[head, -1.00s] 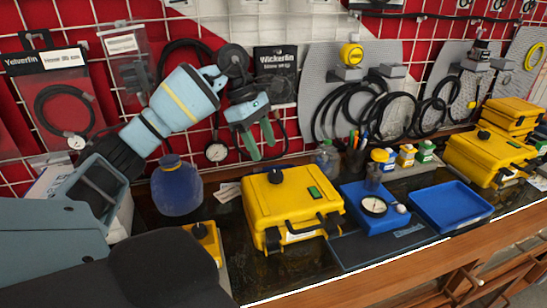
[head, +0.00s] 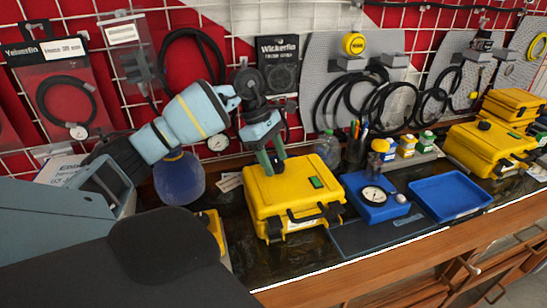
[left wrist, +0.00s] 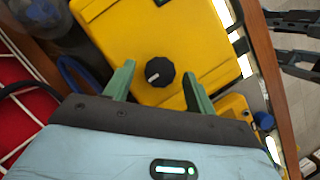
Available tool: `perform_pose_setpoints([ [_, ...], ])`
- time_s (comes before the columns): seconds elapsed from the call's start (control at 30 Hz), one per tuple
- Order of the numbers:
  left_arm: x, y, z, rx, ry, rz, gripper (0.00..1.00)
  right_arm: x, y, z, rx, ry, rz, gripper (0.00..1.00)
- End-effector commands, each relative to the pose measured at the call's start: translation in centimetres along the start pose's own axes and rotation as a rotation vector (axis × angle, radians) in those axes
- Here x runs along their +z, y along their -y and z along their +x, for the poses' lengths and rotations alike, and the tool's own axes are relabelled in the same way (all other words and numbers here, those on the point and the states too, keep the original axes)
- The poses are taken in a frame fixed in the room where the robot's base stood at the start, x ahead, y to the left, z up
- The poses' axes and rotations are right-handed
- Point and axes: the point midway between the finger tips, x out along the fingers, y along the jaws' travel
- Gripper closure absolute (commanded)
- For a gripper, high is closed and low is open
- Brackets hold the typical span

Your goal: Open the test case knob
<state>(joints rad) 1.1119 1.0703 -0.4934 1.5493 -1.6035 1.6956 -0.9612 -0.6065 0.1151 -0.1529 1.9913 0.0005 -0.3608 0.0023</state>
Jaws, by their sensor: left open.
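The yellow test case (head: 295,188) stands closed on the bench, with a small green label on its lid. It also fills the upper middle of the left wrist view (left wrist: 110,25). Its round black knob (left wrist: 160,72) with a white mark shows on the lid there. In the head view the knob is hidden by my gripper. My left gripper (head: 273,164) points down over the lid's back left part. Its green fingers are open, one on each side of the knob in the left wrist view (left wrist: 158,70), with gaps. I cannot tell how far down they reach.
A blue jug (head: 180,180) stands left of the case, and a smaller yellow case (head: 213,230) sits at its front left. A blue gauge block (head: 375,197) and an empty blue tray (head: 450,200) lie to the right. A wire grid wall (head: 225,50) with hanging hoses rises behind.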

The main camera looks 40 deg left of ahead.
Motion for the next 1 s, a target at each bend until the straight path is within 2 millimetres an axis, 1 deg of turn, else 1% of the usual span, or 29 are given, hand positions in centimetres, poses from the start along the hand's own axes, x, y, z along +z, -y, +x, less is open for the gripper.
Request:
perform_pose_setpoints([
  [0.1, 0.03, 0.02, 0.33, 0.0, 0.0, 0.001, 0.44, -0.02, -0.02, 0.05, 0.0, 0.0, 0.0, 1.0],
  [0.3, 0.02, 0.02, 0.37, -0.001, 0.0, 0.001, 0.44, 0.12, -0.01, 0.08, 0.0, 0.002, 0.0, 1.0],
  [0.37, 0.02, 0.02, 0.37, -0.001, 0.0, 0.001, 0.51, 0.12, -0.01, 0.08, 0.0, 0.002, 0.0, 1.0],
  [0.6, 0.02, 0.02, 0.35, -0.001, 0.0, 0.001, 0.82, 0.09, 0.04, 0.08, 0.0, 0.002, 0.002, 1.0],
  [0.67, 0.02, 0.02, 0.35, -0.001, 0.0, 0.001, 0.89, 0.08, 0.06, 0.08, 0.0, 0.001, 0.003, 1.0],
  [0.87, 0.01, 0.06, 0.32, 0.005, 0.0, -0.012, 0.89, -0.06, 0.1, 0.06, 0.0, -0.001, 0.004, 1.0],
  [1.0, 0.02, 0.11, 0.29, 0.022, 0.0, -0.052, 0.89, -0.34, 0.09, -0.01, 0.001, -0.006, 0.004, 1.0],
])
